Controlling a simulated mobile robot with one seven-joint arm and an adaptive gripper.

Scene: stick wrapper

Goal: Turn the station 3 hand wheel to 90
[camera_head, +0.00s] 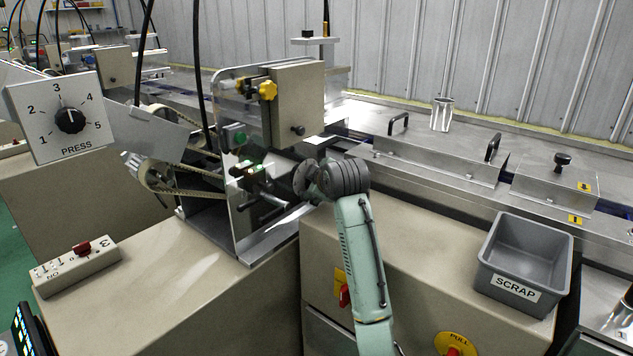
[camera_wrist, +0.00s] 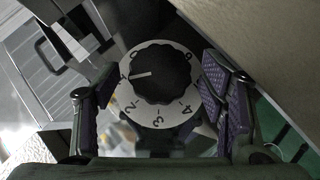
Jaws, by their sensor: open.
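In the wrist view a black scalloped knob (camera_wrist: 160,75) with a white pointer line sits on a round white dial plate (camera_wrist: 131,114). The numerals 2, 3 and 4 are readable along its lower side; others are partly hidden. My gripper (camera_wrist: 158,95) is open, with one finger pad on each side of the dial and gaps to the knob. In the head view my gripper (camera_head: 308,180) is beside the machine's clear front panel, and it hides the knob there. No "station 3" label or 90 mark is readable.
A PRESS dial (camera_head: 70,121) numbered 1 to 5 is at left, and a switch box (camera_head: 77,264) below it. Yellow knobs (camera_head: 267,90) and a green button (camera_head: 238,138) are near my gripper. A grey SCRAP bin (camera_head: 525,262) stands at right.

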